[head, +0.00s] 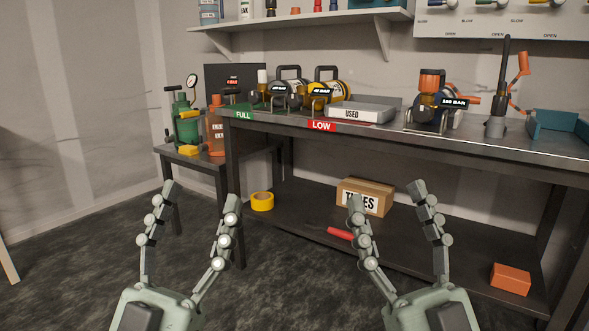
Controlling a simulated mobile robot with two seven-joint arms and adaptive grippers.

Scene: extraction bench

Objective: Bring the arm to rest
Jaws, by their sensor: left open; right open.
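My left gripper (202,192) is open and empty, its two jointed fingers pointing up in front of the bench at the lower left. My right gripper (385,192) is open and empty in front of the bench's lower shelf, a little right of centre. Both grippers appear upright and side by side, with a clear gap between them. Neither holds anything. Most of both arms lies below the picture's bottom edge.
The dark bench (400,136) carries two handled canisters, a tray marked USED (360,113), and a 150 BAR unit (430,100). Its lower shelf holds a TUBES box (376,203), yellow tape (262,201) and an orange block (511,279). A side table holds a green cylinder (186,120).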

